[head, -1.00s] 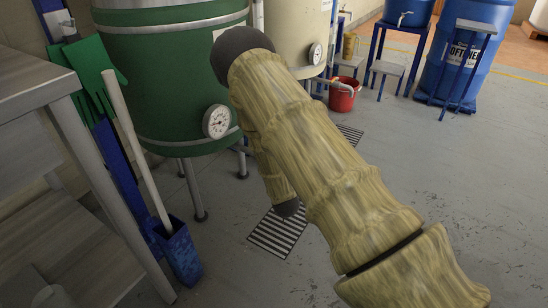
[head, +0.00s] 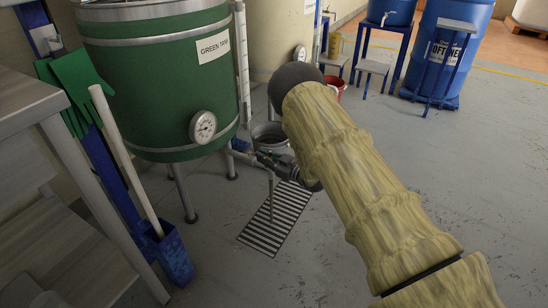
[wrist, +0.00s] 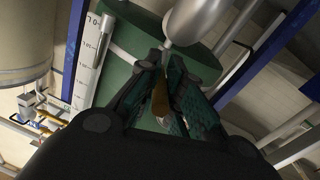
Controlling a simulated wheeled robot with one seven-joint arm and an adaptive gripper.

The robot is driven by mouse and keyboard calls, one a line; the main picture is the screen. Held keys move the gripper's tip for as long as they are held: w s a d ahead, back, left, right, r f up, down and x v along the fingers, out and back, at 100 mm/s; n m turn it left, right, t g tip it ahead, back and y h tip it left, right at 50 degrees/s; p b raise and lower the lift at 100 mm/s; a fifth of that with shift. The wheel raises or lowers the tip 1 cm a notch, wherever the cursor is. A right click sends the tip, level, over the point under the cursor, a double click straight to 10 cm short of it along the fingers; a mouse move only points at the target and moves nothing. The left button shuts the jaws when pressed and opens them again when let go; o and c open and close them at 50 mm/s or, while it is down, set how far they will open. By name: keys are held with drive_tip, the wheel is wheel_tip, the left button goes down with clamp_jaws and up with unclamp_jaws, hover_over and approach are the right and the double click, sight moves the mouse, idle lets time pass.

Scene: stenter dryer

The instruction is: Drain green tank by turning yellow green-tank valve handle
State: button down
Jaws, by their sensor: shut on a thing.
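The green tank (head: 150,80) stands on metal legs at the left, with a "GREEN TANK" label and a round gauge (head: 203,126). Its outlet pipe (head: 242,156) leaves the lower right side. My gripper (head: 272,158) is at this pipe, partly hidden by my arm. In the wrist view my gripper (wrist: 172,85) is shut on a narrow brownish-yellow piece, the valve handle (wrist: 160,101). Most of the handle is hidden between the finger pads. A grey metal pipe (wrist: 197,20) is just beyond the fingertips, and the green tank (wrist: 125,75) is behind them.
A striped floor grate (head: 275,220) lies below the outlet pipe. A grey bucket (head: 268,135) stands behind the pipe. A metal bench (head: 70,125) and a blue holder with a pole (head: 172,255) are at the left.

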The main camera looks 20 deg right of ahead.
drive_tip(key=shift+w+d+r, duration=0.15)
drive_tip(key=shift+d, duration=0.05)
idle(0.3)
drive_tip(key=c, duration=1.6)
unclamp_jaws()
drive_tip(key=shift+o, duration=0.6)
drive_tip(key=shift+s+d, duration=0.2)
drive_tip(key=v, duration=1.1)
drive_tip(key=shift+s, duration=0.2)
drive_tip(key=shift+d, duration=0.1)
